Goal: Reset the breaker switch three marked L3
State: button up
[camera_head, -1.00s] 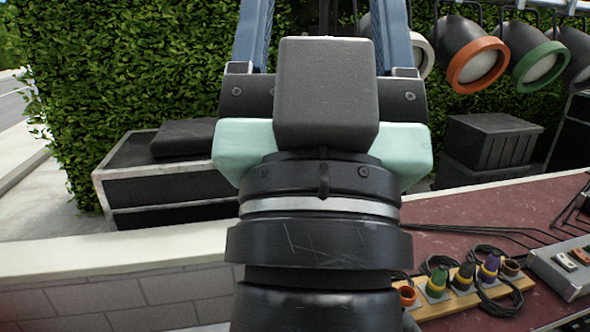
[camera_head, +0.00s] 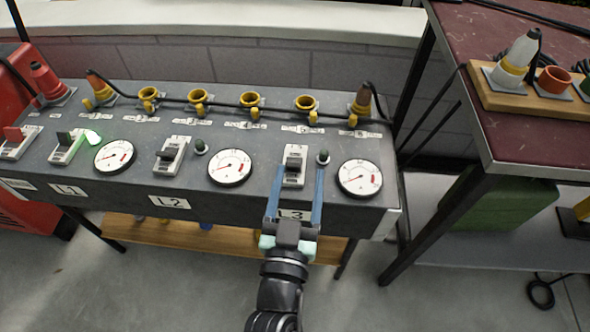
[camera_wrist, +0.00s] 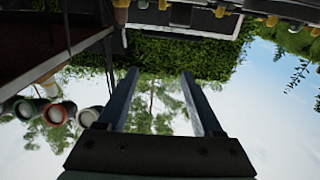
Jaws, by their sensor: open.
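The breaker switch marked L3 (camera_head: 294,178) is a pale plate with a dark lever on the sloped grey panel, above the L3 label (camera_head: 293,215). Its lever position is hard to tell. A dark, unlit lamp (camera_head: 323,157) stands to its right. My gripper (camera_head: 300,171) is open and empty, its two blue fingers reaching up from below. In the head view the fingertips show on either side of the lower part of the L3 switch; whether they touch it cannot be told. The wrist view shows the same open fingers (camera_wrist: 159,72) with nothing between them.
The L2 switch (camera_head: 170,156) has an unlit lamp; the L1 switch (camera_head: 67,147) has a lit green lamp (camera_head: 93,137). A round gauge (camera_head: 359,178) lies right of L3. Yellow sockets (camera_head: 249,99) and cables line the back. A dark red table (camera_head: 490,95) stands at right.

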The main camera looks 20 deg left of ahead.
jog(key=g, duration=0.1)
send_near(295, 159)
jog(key=shift+y, duration=0.4)
jog(key=x, duration=0.3)
jog(key=r+x, duration=0.1)
jog(key=x, duration=0.2)
jog(key=r+x, duration=0.1)
jog(key=x, duration=0.3)
jog(key=shift+w+d, duration=0.1)
jog(key=shift+d, duration=0.05)
grip_shut()
